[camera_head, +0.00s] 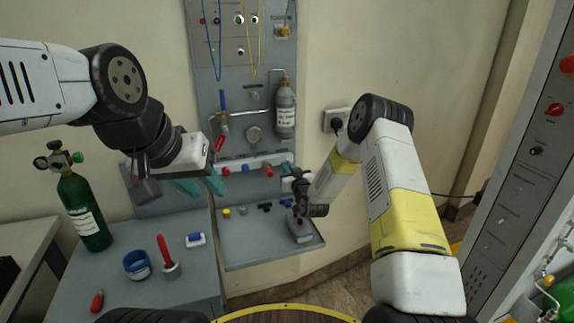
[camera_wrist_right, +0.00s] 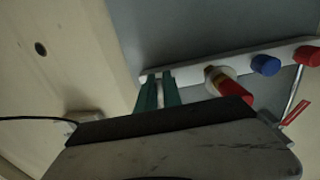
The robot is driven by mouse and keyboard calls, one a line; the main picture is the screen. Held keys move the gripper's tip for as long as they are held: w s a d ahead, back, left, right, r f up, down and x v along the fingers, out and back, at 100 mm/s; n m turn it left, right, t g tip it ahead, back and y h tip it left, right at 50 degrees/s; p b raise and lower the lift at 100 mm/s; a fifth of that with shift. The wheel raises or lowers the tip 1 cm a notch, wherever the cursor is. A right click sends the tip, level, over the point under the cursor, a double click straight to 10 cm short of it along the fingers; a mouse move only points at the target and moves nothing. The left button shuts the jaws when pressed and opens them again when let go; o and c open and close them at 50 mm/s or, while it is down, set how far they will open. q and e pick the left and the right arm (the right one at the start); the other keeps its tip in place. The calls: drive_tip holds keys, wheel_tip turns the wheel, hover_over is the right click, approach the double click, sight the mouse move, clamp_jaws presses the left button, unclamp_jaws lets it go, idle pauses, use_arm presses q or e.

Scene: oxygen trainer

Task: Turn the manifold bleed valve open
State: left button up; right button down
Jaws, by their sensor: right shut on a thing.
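The manifold (camera_head: 256,163) is a pale horizontal bar on the grey panel, with red and blue caps along it. It also shows in the right wrist view (camera_wrist_right: 190,72). My right gripper (camera_head: 290,177) is at the manifold's right end in the head view. In the right wrist view its teal fingers (camera_wrist_right: 159,92) are close together around a narrow pale part at the bar's end, apparently the manifold bleed valve (camera_wrist_right: 160,92). The fingers hide most of that part. My left gripper (camera_head: 207,188) is open and empty, in front of the panel's left side.
A green cylinder (camera_head: 82,210) stands on the left table (camera_head: 130,295), with a blue tape roll (camera_head: 137,265) and a red-handled tool (camera_head: 166,255). A shelf (camera_head: 255,250) below the manifold holds small parts. A grey cabinet (camera_head: 520,170) is at right.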

drive_tip(key=shift+f, duration=0.15)
idle(0.3)
drive_tip(key=c, duration=1.5)
unclamp_jaws()
drive_tip(key=v, duration=0.8)
drive_tip(key=shift+w+r, duration=0.1)
drive_tip(key=shift+r, duration=0.15)
